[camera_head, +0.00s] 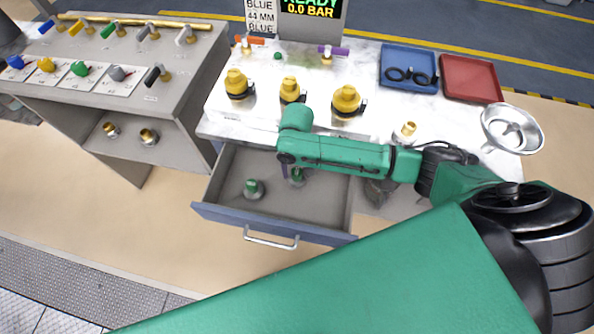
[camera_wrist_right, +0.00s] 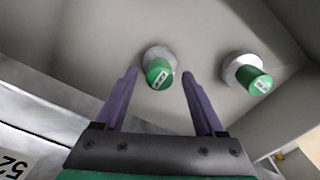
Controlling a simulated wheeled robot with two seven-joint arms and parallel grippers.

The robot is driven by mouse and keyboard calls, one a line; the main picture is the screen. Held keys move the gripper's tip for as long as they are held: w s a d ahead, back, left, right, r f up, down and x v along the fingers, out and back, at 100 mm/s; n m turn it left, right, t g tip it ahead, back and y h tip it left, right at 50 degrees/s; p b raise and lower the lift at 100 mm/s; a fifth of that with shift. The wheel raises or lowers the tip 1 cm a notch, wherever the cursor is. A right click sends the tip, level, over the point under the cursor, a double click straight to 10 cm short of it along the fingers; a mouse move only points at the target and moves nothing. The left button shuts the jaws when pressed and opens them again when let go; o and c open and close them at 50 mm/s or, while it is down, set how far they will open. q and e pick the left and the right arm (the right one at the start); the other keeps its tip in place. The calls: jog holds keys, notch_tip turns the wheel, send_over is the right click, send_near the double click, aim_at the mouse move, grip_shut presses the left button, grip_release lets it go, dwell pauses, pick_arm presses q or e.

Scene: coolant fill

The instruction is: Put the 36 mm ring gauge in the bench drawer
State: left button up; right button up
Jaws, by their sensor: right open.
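The bench drawer (camera_head: 325,232) is pulled open. Two green-topped gauges with pale round bases stand in it: one at the left (camera_head: 254,188) and one beside my gripper (camera_head: 297,177). Their size marks are too small to read, so I cannot tell which is 36 mm. My right gripper (camera_head: 285,170) is over the drawer, pointing down, open and empty. In the right wrist view, one gauge (camera_wrist_right: 158,72) shows between the purple fingers, apart from both; the other gauge (camera_wrist_right: 247,74) is to the right. My left gripper is not in view.
On the bench top behind the drawer stand several yellow-capped brass fittings (camera_head: 347,100). A blue tray (camera_head: 408,58) with black rings, a red tray (camera_head: 470,78) and a metal funnel (camera_head: 512,128) are at the right. A grey side bench (camera_head: 180,90) with valves is at the left.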

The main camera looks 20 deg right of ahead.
aim_at(297, 172)
notch_tip(297, 172, up, 10)
dwell(0.6)
